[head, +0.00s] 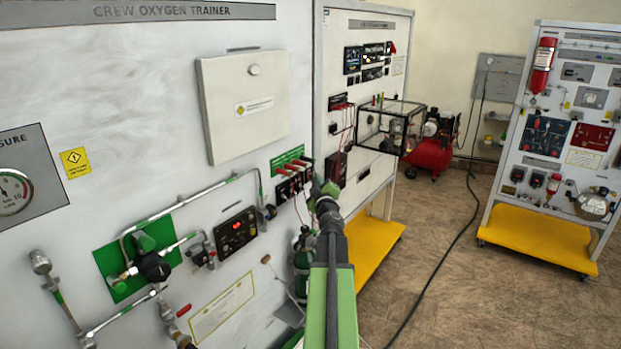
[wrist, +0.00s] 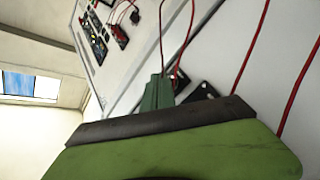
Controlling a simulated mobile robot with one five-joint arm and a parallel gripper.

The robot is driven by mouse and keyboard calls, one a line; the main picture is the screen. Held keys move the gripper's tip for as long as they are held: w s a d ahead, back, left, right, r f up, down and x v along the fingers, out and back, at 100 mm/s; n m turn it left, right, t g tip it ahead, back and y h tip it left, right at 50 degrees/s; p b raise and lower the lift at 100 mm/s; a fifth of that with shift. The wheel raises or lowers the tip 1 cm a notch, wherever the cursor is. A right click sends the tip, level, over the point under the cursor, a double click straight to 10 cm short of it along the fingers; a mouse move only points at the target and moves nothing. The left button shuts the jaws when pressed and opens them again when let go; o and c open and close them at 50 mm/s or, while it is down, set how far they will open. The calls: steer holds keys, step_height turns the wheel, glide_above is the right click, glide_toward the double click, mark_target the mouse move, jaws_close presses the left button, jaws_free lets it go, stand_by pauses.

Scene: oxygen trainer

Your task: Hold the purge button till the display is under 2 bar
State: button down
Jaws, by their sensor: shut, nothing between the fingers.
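A black panel (head: 236,232) with a small lit red display and a row of small controls is on the white trainer board in the head view. The digits are too small to read. I cannot pick out which control is the purge button. My gripper (head: 321,188) is shut and empty, right of this panel and close to a row of black modules with red parts (head: 291,180). In the wrist view my gripper's green fingers (wrist: 157,92) are together, in front of a dark part on the board. I cannot tell whether they touch it.
Green and grey pipes with a black regulator (head: 153,266) run along the board left of the panel. A round gauge (head: 14,191) is at far left. Red leads (wrist: 248,48) hang close to my gripper. The floor (head: 440,285) at right is open, with a black cable across it.

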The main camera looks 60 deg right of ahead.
steer(key=shift+w, duration=0.4)
stand_by(2.0)
steer(key=shift+s, duration=0.8)
steer(key=s, duration=0.5)
stand_by(0.6)
